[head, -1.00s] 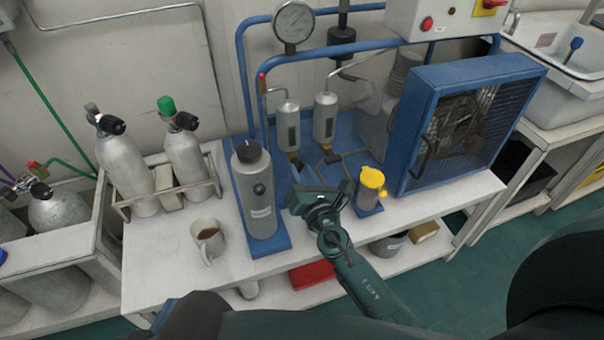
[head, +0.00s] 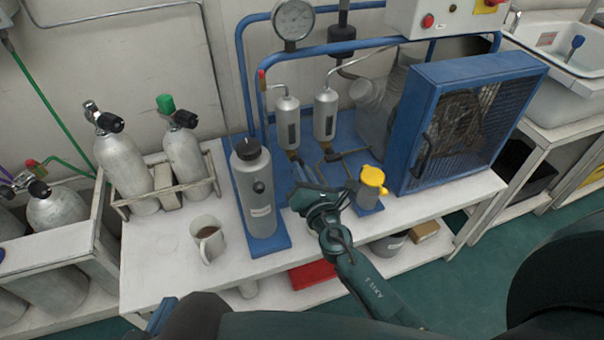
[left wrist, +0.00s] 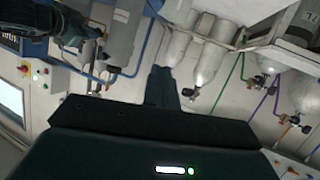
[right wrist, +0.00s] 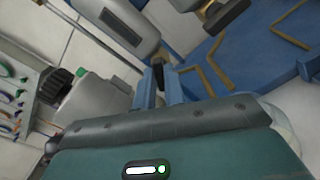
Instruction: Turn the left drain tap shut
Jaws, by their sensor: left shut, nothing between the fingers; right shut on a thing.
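Two grey separator bottles hang on the blue compressor frame, the left one (head: 287,124) beside the tall grey filter tower and the right one (head: 325,115) further along. My right gripper (head: 301,174) is below the left bottle. In the right wrist view its blue fingers (right wrist: 165,88) are shut on the black handle of the left drain tap (right wrist: 158,70), under the left bottle (right wrist: 125,30). The fingers partly hide the handle, so its exact angle is unclear. My left gripper (head: 163,314) is low at the bottom left, away from the panel; its fingers (left wrist: 162,86) are closed and empty.
The filter tower (head: 256,190) stands close left of my right gripper. A yellow-topped canister (head: 371,188) stands close on its right. A mug (head: 208,240) and racked cylinders (head: 184,155) are at the left. A caged blue fan guard (head: 465,120) is at the right.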

